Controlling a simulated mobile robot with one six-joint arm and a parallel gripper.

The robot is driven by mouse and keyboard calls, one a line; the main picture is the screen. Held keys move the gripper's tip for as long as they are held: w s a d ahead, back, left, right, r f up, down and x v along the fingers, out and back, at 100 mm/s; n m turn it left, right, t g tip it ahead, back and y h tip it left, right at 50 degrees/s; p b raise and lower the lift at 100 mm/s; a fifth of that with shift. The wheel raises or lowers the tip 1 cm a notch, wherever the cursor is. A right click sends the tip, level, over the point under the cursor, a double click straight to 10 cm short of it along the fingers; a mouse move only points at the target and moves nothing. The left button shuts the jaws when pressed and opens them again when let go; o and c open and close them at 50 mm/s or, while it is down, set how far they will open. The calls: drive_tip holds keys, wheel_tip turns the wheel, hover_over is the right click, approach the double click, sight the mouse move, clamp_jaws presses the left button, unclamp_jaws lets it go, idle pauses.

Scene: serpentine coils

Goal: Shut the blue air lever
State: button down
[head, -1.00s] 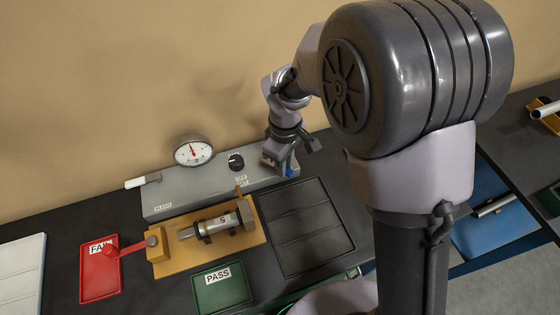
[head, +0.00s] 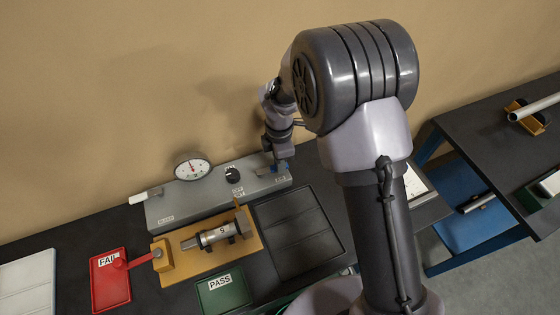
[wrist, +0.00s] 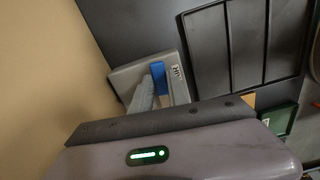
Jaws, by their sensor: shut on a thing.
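The blue air lever (wrist: 159,77) shows at the end of the grey console in the wrist view, with a grey finger of my gripper (wrist: 144,94) right against it. In the head view my gripper (head: 279,162) is down at the right end of the grey console (head: 205,198), and a small bit of blue shows beside it. My gripper is shut on the lever. The other finger and most of the grip are hidden, and the lever's exact angle is hard to tell.
A dial gauge (head: 192,167) and a black knob (head: 232,174) are on the console. In front are a wooden fixture (head: 180,262) holding a metal cylinder (head: 216,234), a red FAIL tray (head: 110,290), a green PASS tray (head: 224,290) and a black compartment tray (head: 300,225).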

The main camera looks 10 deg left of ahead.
drive_tip(key=shift+w+a+n+p, duration=0.2)
drive_tip(key=shift+w+n+p, duration=0.1)
drive_tip(key=shift+n, duration=0.3)
drive_tip(key=c, duration=1.3)
unclamp_jaws()
drive_tip(key=shift+r, duration=0.1)
wheel_tip(320, 180, up, 17)
drive_tip(key=p, duration=0.3)
drive_tip(key=shift+r, duration=0.15)
